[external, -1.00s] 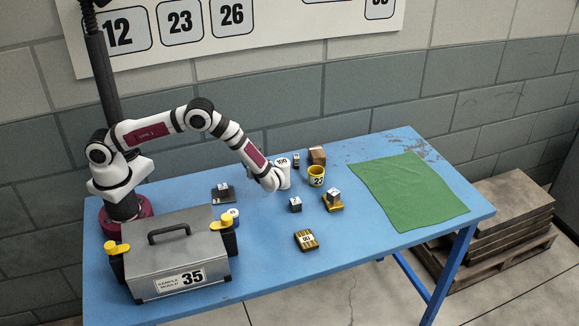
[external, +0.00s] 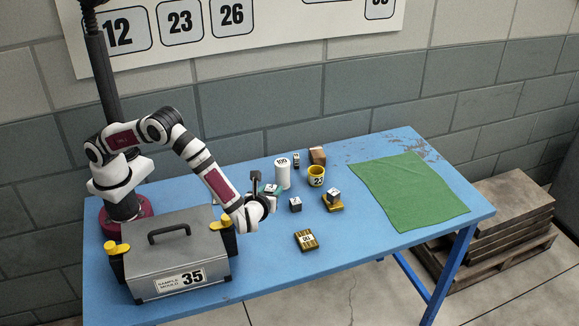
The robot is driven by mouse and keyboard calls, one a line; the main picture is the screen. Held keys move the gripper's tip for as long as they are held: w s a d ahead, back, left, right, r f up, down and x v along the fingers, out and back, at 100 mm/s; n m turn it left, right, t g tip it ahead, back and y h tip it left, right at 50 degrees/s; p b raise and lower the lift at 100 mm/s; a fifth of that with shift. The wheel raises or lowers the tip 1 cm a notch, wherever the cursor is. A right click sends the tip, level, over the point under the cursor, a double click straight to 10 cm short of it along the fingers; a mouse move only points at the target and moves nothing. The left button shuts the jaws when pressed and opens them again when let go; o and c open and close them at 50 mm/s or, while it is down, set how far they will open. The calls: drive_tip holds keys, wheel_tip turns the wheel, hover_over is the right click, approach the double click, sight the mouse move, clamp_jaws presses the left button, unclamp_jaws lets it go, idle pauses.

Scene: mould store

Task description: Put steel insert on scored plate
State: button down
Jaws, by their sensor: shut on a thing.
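My gripper (external: 264,192) is raised above the table, left of the middle. It is shut on a small grey block with a pale top, which I take for the steel insert (external: 270,188); fingers partly hide it. A flat yellow-brown plate with dark lines and a white label, seemingly the scored plate (external: 305,240), lies near the table's front edge. It is right of and nearer than my gripper, apart from it, and its top looks bare of other objects.
A small dark cube (external: 295,204) stands between my gripper and a yellow base (external: 333,206) bearing another cube (external: 333,195). A white cylinder (external: 283,172), yellow cup (external: 316,176) and brown block (external: 317,155) stand behind. A grey mould box (external: 180,255) is front left; green cloth (external: 408,190) right.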

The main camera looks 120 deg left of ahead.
drive_tip(key=w+d+r+m+t, duration=0.1)
drive_tip(key=w+d+m+t, duration=0.7)
drive_tip(key=d, duration=0.4)
hover_over(306, 237)
drive_tip(key=shift+n+h, duration=0.3)
drive_tip(key=shift+n, duration=0.1)
drive_tip(key=f, duration=0.6)
drive_tip(key=shift+d+f, duration=0.25)
drive_tip(key=shift+d, duration=0.1)
drive_tip(key=shift+a+f, duration=0.2)
drive_tip(key=shift+f, duration=0.9)
drive_tip(key=shift+a+f, duration=0.15)
drive_tip(key=shift+f, duration=0.95)
drive_tip(key=shift+f, duration=0.1)
drive_tip(key=shift+c, duration=2.4)
unclamp_jaws()
